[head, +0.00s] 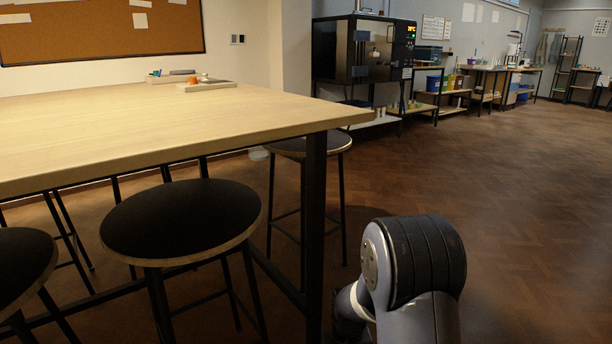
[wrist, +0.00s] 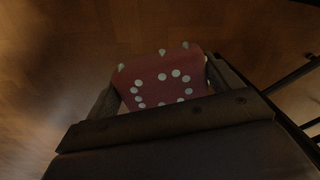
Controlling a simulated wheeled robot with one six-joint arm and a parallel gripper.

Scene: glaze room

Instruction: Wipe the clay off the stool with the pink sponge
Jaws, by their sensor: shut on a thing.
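My gripper (wrist: 160,84) shows in the wrist view, shut on the pink sponge (wrist: 160,88), which looks dull red-pink with pale round dots in the dim light. The fingers sit at its left and right sides, and herringbone floor shows beyond it. In the head view a round stool (head: 182,218) with a black seat stands at the near side of the table. A second stool (head: 22,262) is cut off at the left edge, and a third (head: 312,143) stands past the table's corner leg. I cannot make out clay on any seat. My gripper is outside the head view.
The wooden table (head: 150,125) fills the left, with a black corner leg (head: 315,220). A tray (head: 207,87) with small items lies on its far side. A black kiln (head: 365,48) and shelves line the back. The floor (head: 510,190) at right is clear.

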